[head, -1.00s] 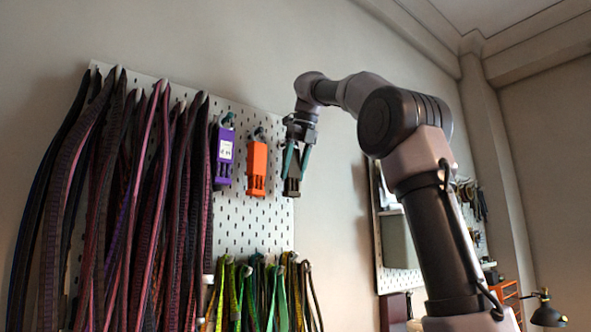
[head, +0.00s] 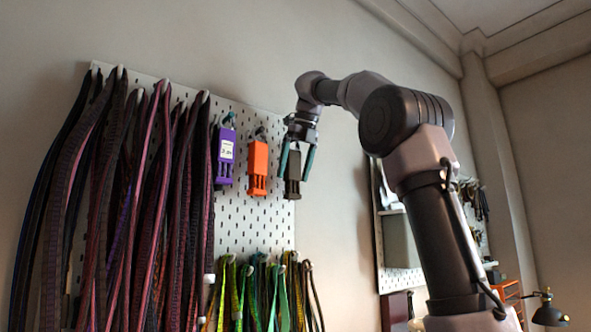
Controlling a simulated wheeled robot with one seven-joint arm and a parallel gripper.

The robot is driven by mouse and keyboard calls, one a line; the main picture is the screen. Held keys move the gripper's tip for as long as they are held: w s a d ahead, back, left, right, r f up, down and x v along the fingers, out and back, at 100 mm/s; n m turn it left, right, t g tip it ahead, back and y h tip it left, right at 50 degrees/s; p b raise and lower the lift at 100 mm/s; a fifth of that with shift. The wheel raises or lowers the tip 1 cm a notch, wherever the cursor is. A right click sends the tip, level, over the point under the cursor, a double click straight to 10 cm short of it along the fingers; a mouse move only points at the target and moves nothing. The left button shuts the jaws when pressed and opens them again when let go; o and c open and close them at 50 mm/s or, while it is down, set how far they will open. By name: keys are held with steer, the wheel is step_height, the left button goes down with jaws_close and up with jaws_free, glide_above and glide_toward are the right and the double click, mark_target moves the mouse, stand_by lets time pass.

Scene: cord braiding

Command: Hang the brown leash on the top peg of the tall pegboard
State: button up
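The tall pegboard (head: 240,228) is on the wall, left of my arm. A dark brown piece (head: 293,174), similar in shape to the orange and purple ones, is at the upper right of the board and appears to be the brown leash. My gripper (head: 297,172) points down at it, with its teal fingers spread apart on either side. I cannot tell whether a finger touches it. The peg behind it is hidden by my gripper.
An orange piece (head: 258,167) and a purple piece (head: 224,157) hang just left of my gripper. Long dark red and purple straps (head: 150,200) cover the board's left side. Green, yellow and brown straps (head: 270,295) hang below.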

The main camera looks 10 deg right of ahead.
steer(key=shift+w+a+f, duration=0.25)
steer(key=shift+f, duration=0.05)
steer(key=v, duration=0.6)
steer(key=shift+s+r, duration=0.15)
steer(key=shift+r, duration=0.1)
steer(key=shift+v, duration=0.8)
steer(key=shift+s+d, duration=0.1)
steer(key=shift+d, duration=0.1)
steer(key=shift+s, duration=0.1)
